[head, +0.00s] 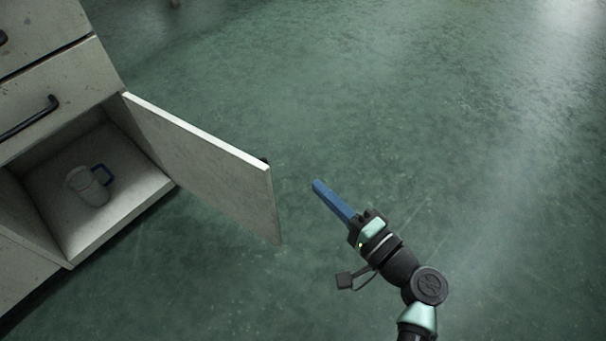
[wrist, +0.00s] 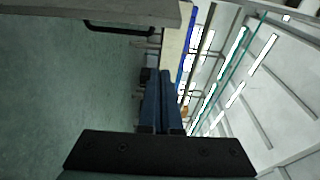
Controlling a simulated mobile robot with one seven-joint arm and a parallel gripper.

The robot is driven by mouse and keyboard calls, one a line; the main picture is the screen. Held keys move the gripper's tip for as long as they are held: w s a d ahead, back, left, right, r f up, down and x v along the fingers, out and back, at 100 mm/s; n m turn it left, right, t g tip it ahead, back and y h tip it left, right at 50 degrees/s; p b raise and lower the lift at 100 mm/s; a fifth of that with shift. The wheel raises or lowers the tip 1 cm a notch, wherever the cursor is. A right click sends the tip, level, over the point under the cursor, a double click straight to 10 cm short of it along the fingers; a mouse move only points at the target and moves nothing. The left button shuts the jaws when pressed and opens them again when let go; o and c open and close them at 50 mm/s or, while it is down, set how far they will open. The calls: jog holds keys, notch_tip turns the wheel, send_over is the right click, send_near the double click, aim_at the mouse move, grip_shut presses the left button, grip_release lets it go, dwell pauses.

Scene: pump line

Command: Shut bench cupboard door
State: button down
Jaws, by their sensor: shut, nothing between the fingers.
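The bench cupboard door (head: 205,165) stands wide open in the head view, swung out to the right from the cupboard (head: 122,208). A small dark part, likely its handle, shows behind its free edge. My gripper (head: 317,185) is to the right of that edge, apart from it, with its blue fingers shut and empty, pointing up and left. In the wrist view my gripper's blue fingers (wrist: 163,78) lie together. A grey panel with a dark bar handle shows at the top there; I cannot tell whether it is the door.
A pale jug with a blue handle (head: 88,186) is inside the cupboard. Drawers with dark handles (head: 45,108) are above the opening. The green floor (head: 430,120) around my gripper and beyond is clear in the head view.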

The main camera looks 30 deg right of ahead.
jog(key=w+a+f+b, duration=0.1)
jog(key=w+b, duration=0.4)
jog(key=w, duration=0.4)
jog(key=shift+m, duration=0.3)
jog(key=shift+s+a+b, duration=0.1)
jog(key=shift+s+a, duration=0.2)
jog(key=shift+a, duration=0.3)
jog(key=shift+s+a+b, duration=0.15)
jog(key=shift+s+a, duration=0.2)
jog(key=shift+a, duration=0.3)
jog(key=shift+s+a+b, duration=0.1)
jog(key=shift+s+a, duration=0.2)
jog(key=shift+a, duration=0.3)
jog(key=shift+a, duration=0.1)
